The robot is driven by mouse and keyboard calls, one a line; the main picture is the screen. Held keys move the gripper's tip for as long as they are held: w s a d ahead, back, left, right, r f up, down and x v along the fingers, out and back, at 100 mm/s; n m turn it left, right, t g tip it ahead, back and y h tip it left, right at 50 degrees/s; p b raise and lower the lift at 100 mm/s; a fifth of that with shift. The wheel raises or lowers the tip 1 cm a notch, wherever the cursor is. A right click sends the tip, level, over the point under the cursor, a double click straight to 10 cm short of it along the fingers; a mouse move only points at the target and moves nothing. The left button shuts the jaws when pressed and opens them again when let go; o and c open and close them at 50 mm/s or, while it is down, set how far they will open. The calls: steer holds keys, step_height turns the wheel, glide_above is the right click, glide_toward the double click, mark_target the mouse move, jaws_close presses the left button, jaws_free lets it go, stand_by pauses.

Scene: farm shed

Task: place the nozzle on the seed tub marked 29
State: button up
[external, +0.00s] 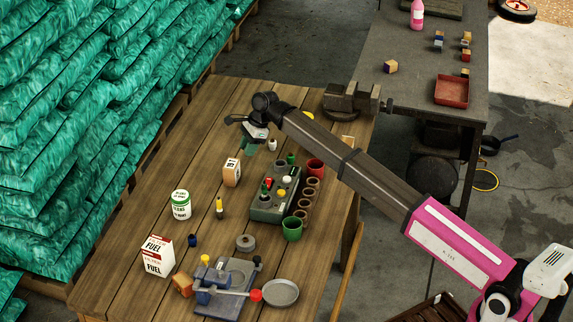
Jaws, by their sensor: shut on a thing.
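My gripper (254,137) hangs above the far part of the wooden table, at the end of the long arm reaching in from the right. It is shut on a small teal-green piece, which looks like the nozzle (250,147); its shape is partly hidden by the fingers. The held piece is apart from the orange-brown tub with a white label (232,172), which stands just below and left of it in the picture. The mark on that label is too small to read surely, so I cannot tell if it is 29.
A green-and-white can (181,205), a fuel can (158,256) and a yellow-topped bottle (219,208) stand at left. A grey-green tray (262,208) with small items, brown pots and a green cup (292,229) lie at right. A vise (352,98) stands behind.

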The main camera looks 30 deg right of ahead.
step_height(320, 180, up, 2)
steer(key=shift+w+r, duration=0.1)
steer(key=s+a+r, duration=0.6)
steer(key=s+a, duration=0.1)
steer(key=s, duration=0.2)
steer(key=s+a+r, duration=0.3)
steer(key=s+a, duration=0.2)
steer(key=a, duration=0.4)
steer(key=s+a+r, duration=0.3)
steer(key=s+a, duration=0.3)
steer(key=a, duration=0.3)
steer(key=s+a+r, duration=0.2)
steer(key=s+a, duration=0.3)
steer(key=a, duration=0.4)
glide_above(176, 197)
steer(key=d, duration=0.1)
steer(key=shift+n, duration=0.4)
step_height(176, 197, down, 6)
steer(key=shift+d+f, duration=0.15)
steer(key=shift+f, duration=2)
steer(key=shift+f, duration=0.15)
steer(key=o, duration=1)
steer(key=shift+c, duration=0.2)
